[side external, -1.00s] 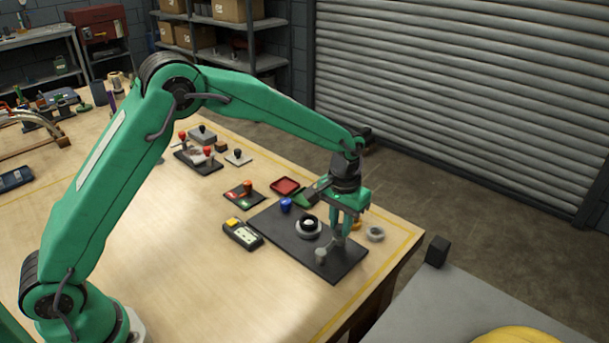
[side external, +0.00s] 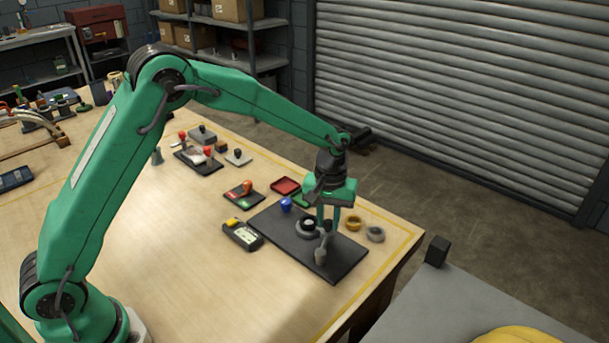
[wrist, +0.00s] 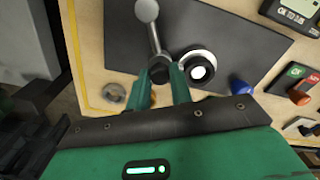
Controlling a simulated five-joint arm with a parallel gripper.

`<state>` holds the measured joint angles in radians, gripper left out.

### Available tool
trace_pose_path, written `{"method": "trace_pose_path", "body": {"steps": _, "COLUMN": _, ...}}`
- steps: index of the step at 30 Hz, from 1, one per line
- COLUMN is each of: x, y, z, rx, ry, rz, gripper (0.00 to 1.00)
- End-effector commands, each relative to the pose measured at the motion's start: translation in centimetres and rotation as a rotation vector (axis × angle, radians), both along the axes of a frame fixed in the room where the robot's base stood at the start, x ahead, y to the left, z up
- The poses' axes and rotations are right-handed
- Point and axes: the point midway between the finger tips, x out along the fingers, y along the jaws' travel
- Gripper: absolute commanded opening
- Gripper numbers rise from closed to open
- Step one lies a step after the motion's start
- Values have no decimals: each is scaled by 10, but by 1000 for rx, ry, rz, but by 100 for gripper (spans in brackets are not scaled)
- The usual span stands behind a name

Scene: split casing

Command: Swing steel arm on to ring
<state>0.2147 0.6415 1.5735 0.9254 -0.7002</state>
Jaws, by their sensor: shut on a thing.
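The steel arm (wrist: 154,38) runs from a round grey pivot (wrist: 147,10) on a dark plate (side external: 335,265) to a black knob (wrist: 160,68) at its free end. My gripper (side external: 328,229) is shut on that knob; its fingers (wrist: 160,82) stand either side of it in the wrist view. The pivot also shows in the side view (side external: 320,257). The ring (wrist: 191,57), pale around a black part with a white centre, sits on the plate beside the knob, apart from it in the wrist view. In the side view my fingers partly hide the ring (side external: 303,231).
A blue knob (side external: 286,204) stands at the plate's far corner. A gold ring (side external: 353,223) and a grey ring (side external: 375,234) lie to the right. A meter with a yellow top (side external: 242,235) and a red tray (side external: 285,186) lie around. The bench's front left is clear.

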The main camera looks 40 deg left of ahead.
Motion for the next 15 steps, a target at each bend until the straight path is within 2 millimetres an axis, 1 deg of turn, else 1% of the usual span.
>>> {"method": "trace_pose_path", "body": {"steps": 1, "x": 1, "y": 2, "z": 3, "rx": 0, "ry": -1, "rz": 5, "gripper": 0}}
{"method": "trace_pose_path", "body": {"steps": 5, "x": 0, "y": 2, "z": 3, "rx": 0, "ry": -1, "rz": 5, "gripper": 0}}
{"method": "trace_pose_path", "body": {"steps": 6, "x": 0, "y": 2, "z": 3, "rx": 0, "ry": -1, "rz": 5, "gripper": 29}}
{"method": "trace_pose_path", "body": {"steps": 8, "x": 0, "y": 2, "z": 2, "rx": 0, "ry": -1, "rz": 4, "gripper": 41}}
{"method": "trace_pose_path", "body": {"steps": 9, "x": 0, "y": 2, "z": 2, "rx": 0, "ry": 0, "rz": 4, "gripper": 43}}
{"method": "trace_pose_path", "body": {"steps": 15, "x": 0, "y": 1, "z": 1, "rx": 0, "ry": 0, "rz": 2, "gripper": 43}}
